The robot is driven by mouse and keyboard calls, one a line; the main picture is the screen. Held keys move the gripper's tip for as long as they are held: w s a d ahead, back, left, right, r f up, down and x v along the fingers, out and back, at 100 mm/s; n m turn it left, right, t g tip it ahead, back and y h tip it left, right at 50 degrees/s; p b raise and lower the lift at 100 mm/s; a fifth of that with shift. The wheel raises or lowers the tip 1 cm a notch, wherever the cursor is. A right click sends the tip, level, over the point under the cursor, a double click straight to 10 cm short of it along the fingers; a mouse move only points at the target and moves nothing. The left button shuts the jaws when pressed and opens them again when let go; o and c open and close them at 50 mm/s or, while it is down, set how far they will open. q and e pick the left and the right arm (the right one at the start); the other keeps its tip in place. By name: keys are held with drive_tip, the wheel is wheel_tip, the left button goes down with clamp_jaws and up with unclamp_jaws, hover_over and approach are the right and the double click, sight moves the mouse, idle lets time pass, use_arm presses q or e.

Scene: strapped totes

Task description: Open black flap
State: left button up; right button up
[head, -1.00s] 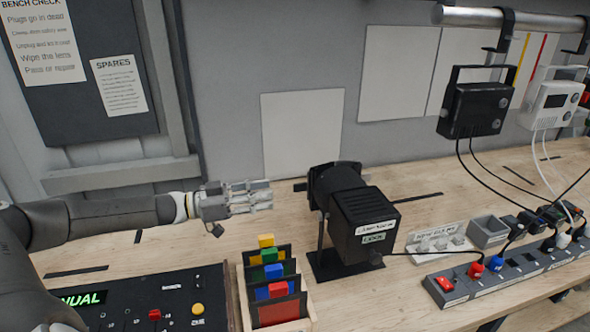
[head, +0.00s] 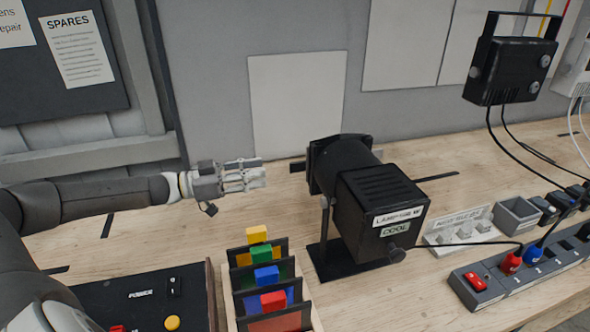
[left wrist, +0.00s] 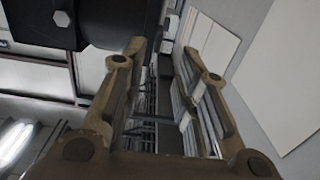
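A black lamp (head: 382,205) stands on the bench in the head view, its boxy rear toward me and its front facing away. A dark square plate (head: 322,160) edges its front; whether this is the black flap, I cannot tell. My left gripper (head: 262,172) points right, left of the lamp's front and apart from it. In the left wrist view the gripper (left wrist: 165,62) has its two fingers spread with nothing between them. A black body (left wrist: 55,22), probably the lamp, fills that view's upper left. My right gripper is not in view.
A rack of dark frames with coloured tabs (head: 268,300) stands below my left gripper. A control panel (head: 150,297) lies at lower left. A power strip (head: 500,283) with cables and a grey bin (head: 517,213) are right of the lamp. Bare bench lies behind the gripper.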

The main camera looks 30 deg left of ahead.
sight(296, 166)
use_arm(q)
drive_tip(key=x, duration=0.1)
drive_tip(key=p+x, duration=0.1)
drive_tip(key=x, duration=0.3)
drive_tip(key=shift+d+r+p, duration=0.3)
drive_tip(key=shift+r+p, duration=0.1)
drive_tip(key=p+x, duration=0.1)
drive_tip(key=x, duration=0.3)
drive_tip(key=shift+w+f, duration=0.15)
drive_tip(key=shift+w, duration=0.15)
drive_tip(key=shift+w+d+p, duration=0.25)
drive_tip(key=shift+p, duration=0.05)
drive_tip(key=shift+f, duration=0.15)
drive_tip(key=shift+c, duration=1.2)
clamp_jaws()
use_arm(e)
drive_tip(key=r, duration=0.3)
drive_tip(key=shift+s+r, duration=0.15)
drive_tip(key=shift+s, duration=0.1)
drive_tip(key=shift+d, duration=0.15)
